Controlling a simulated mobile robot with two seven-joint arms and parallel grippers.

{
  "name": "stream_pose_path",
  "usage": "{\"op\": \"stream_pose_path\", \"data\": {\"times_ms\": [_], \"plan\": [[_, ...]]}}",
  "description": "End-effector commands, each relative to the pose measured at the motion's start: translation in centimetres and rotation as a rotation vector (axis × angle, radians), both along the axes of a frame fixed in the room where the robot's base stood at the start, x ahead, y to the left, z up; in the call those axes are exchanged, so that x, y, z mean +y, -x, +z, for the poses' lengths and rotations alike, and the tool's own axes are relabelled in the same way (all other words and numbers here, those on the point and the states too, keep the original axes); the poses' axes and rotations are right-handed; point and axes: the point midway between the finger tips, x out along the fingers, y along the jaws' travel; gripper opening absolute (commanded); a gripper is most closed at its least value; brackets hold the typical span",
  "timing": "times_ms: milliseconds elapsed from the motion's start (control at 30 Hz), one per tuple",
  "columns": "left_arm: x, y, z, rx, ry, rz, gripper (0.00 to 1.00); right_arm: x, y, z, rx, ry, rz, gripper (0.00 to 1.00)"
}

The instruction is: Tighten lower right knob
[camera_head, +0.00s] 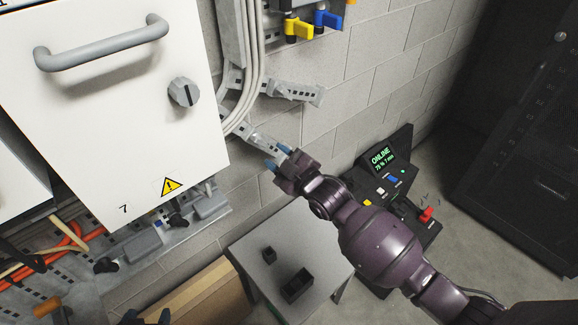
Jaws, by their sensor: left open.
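A white cabinet (110,120) fills the upper left, with a grey bar handle and a grey round knob (184,92) on its door. Below the cabinet, a black knob (177,220) sits on the grey perforated rail at right, and another black knob (106,265) sits further left. I cannot tell from the picture which knob is the lower right one. My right gripper (278,158) is open and empty, right of the cabinet's lower edge and apart from the knobs. Only the fingertips of my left gripper (147,317) show at the bottom edge, apart and below the knobs.
Yellow and blue valve handles (300,29) are at the top. A black console (385,180) with a lit screen and a dark rack (525,130) stand at right. Orange cables run at lower left.

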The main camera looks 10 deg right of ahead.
Motion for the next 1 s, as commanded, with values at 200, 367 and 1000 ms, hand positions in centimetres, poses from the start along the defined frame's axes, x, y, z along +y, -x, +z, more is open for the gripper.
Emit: {"op": "stream_pose_path", "data": {"times_ms": [200,367,1000], "plan": [[0.0,-0.2,0.0,-0.007,0.0,-0.001,0.69,-1.7,2.5,-0.1,0.001,0.0,-0.001,0.39],[-0.1,-0.3,0.2,-0.012,0.0,-0.001,0.69,-2.2,3.3,0.0,0.0,0.0,0.0,0.39],[0.0,-0.3,-0.1,-0.006,0.0,-0.002,0.69,-2.3,3.4,-0.1,0.019,-0.021,-0.001,0.39]]}}
